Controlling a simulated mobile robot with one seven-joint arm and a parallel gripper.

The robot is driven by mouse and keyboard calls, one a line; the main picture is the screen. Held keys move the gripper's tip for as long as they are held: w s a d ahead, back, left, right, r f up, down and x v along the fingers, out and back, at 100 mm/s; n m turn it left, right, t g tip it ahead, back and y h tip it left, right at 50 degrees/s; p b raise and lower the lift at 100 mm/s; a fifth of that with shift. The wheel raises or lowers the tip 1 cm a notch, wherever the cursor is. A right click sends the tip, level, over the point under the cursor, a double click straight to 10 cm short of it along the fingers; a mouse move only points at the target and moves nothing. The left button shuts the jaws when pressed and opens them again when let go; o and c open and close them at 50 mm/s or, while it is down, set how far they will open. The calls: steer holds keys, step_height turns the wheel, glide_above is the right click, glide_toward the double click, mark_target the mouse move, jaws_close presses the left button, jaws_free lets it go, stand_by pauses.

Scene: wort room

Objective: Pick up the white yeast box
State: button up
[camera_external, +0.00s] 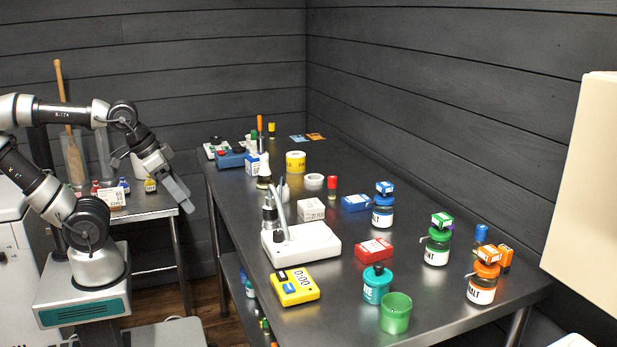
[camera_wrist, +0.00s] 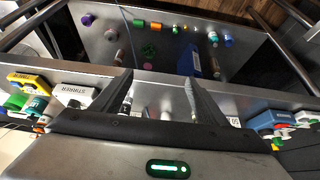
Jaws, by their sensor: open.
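A small white box (camera_external: 311,208) with faint print stands on the steel bench behind the white stirrer. Another white box (camera_external: 112,199) with reddish print lies on the small side table at the left. The print is too small to tell which is the yeast box. My gripper (camera_external: 184,200) hangs, tilted down, between the side table and the bench's left edge, apart from both boxes. In the wrist view my gripper (camera_wrist: 162,95) is open and empty, its two dark fingers spread over the bench edge. I cannot make out a yeast box there.
Labelled jars line the right side. A lower shelf (camera_wrist: 140,50) holds several small items.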

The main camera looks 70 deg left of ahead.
steer(key=shift+r, duration=0.1)
step_height(320, 180, up, 6)
steer(key=f, duration=0.1)
steer(key=w+d+r+m+g+h+p, duration=0.2)
steer(key=w+m, duration=0.2)
steer(key=w, duration=0.4)
steer(key=w+d+r+m+g+h+p, duration=0.1)
steer(key=w+d+m+g+h+p, duration=0.2)
steer(key=w, duration=0.5)
steer(key=w+a+f+m+h+p, duration=0.2)
steer(key=w+a+m+h, duration=0.15)
steer(key=w+m, duration=0.4)
steer(key=w+a+f+m+h+p, duration=0.15)
steer(key=w+m+h, duration=0.3)
steer(key=w, duration=0.55)
glide_toward(309, 202)
steer(key=d, duration=0.1)
steer(key=d+f, duration=0.1)
steer(key=w+d, duration=0.1)
steer(key=shift+d+f+n+g+h+b, duration=0.2)
steer(key=shift+n+g+h+b, duration=0.1)
steer(key=shift+n+g+b, duration=0.1)
steer(key=x, duration=0.3)
steer(key=b+x, duration=0.1)
steer(key=x, duration=0.2)
steer(key=shift+s+d+f, duration=0.2)
steer(key=shift+d+f, duration=0.05)
steer(key=shift+f, duration=0.15)
steer(key=shift+c, duration=0.4)
